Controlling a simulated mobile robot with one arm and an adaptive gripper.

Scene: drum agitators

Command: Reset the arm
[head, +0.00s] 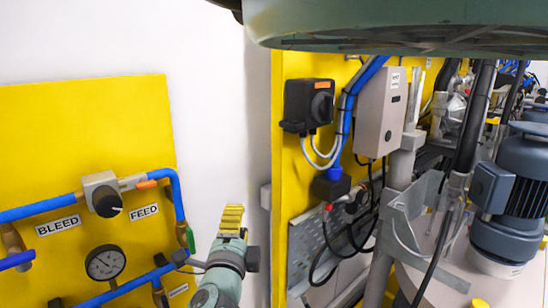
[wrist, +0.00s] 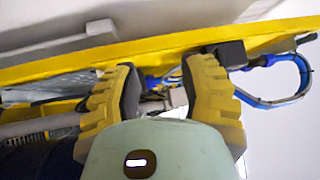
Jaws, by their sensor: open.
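My gripper (head: 231,218) shows at the bottom middle of the head view, with its ribbed yellow finger pointing up and my pale green arm below it. The wrist view shows both yellow fingers of my gripper (wrist: 160,78) spread apart, with dark pads facing each other. Nothing is held between them. In the head view my gripper appears in front of the white wall (head: 215,130), between two yellow panels. I cannot tell its exact distance from them.
The left yellow panel (head: 75,130) carries blue pipes, a gauge (head: 105,262) and a black knob (head: 107,202). The right yellow panel (head: 287,180) carries a black switch (head: 309,105), a grey box (head: 381,110) and cables. A blue-grey motor (head: 520,185) stands at the far right.

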